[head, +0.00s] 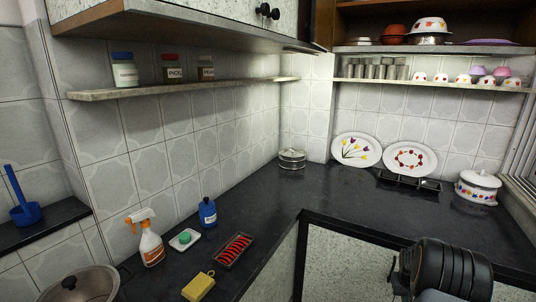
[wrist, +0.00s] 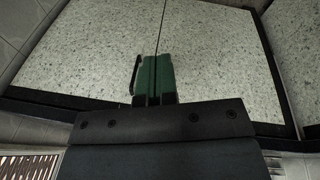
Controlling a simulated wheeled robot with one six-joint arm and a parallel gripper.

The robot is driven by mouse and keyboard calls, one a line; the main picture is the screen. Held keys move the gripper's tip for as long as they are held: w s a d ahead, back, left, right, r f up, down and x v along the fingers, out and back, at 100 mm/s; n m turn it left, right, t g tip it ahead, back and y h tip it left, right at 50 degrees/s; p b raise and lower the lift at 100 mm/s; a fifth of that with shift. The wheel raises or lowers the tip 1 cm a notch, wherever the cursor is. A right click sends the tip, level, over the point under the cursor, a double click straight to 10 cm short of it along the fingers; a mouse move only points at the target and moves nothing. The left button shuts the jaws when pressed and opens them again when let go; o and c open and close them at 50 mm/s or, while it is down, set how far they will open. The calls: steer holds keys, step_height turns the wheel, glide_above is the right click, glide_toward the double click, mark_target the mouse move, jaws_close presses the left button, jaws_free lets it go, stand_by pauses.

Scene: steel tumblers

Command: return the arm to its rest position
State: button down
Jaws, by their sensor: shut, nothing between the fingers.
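My gripper (wrist: 154,80) shows in the wrist view, its two green fingers closed together with nothing between them. It points towards speckled pale cabinet doors (wrist: 215,60) and touches nothing that I can see. In the head view, part of my dark arm shows at the bottom right, in front of the counter; the fingers cannot be made out there. Several steel tumblers (head: 372,71) stand in a group on the back wall shelf (head: 435,85), well away from my arm.
The dark counter (head: 265,210) turns the corner. A white pot (head: 478,187) stands behind my arm at right. The counter's middle is clear.

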steer(key=s+a+r+n+p, duration=0.1)
steer(key=s+a+r, duration=0.5)
steer(key=a+r, duration=0.2)
steer(key=s+a+r+n+t+y+p, duration=0.1)
steer(key=s+a+r, duration=0.5)
steer(key=a, duration=0.7)
steer(key=s+a+r+n+t+y+p, duration=0.1)
steer(key=s+a+r, duration=0.5)
steer(key=a+r, duration=0.5)
steer(key=shift+s+n+p, duration=0.3)
